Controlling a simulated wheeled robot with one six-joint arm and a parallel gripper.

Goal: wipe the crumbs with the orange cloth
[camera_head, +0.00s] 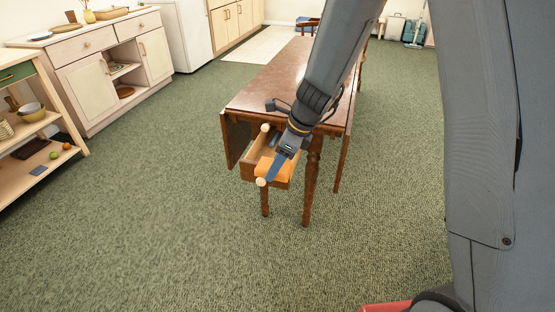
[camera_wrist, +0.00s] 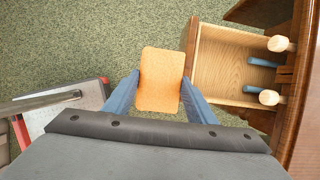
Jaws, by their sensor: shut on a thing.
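My gripper (camera_head: 272,170) is shut on the orange cloth (camera_head: 264,167), which sits between its blue fingers at the open drawer of the brown table. In the wrist view my gripper (camera_wrist: 160,100) has one finger on each side of the cloth (camera_wrist: 160,78); the cloth looks like a flat, rounded rectangle. It appears beside the drawer's wall, over the green carpet; its exact height is unclear. I cannot make out any crumbs. The tabletop (camera_head: 270,85) looks bare where it shows, but my arm hides part of it.
The open wooden drawer (camera_wrist: 222,55) holds a blue item (camera_wrist: 262,62). Pale round knobs (camera_wrist: 278,44) show by the drawer. A white cabinet (camera_head: 88,88) and an open shelf (camera_head: 35,125) stand at the left. The carpet between them and the table is clear.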

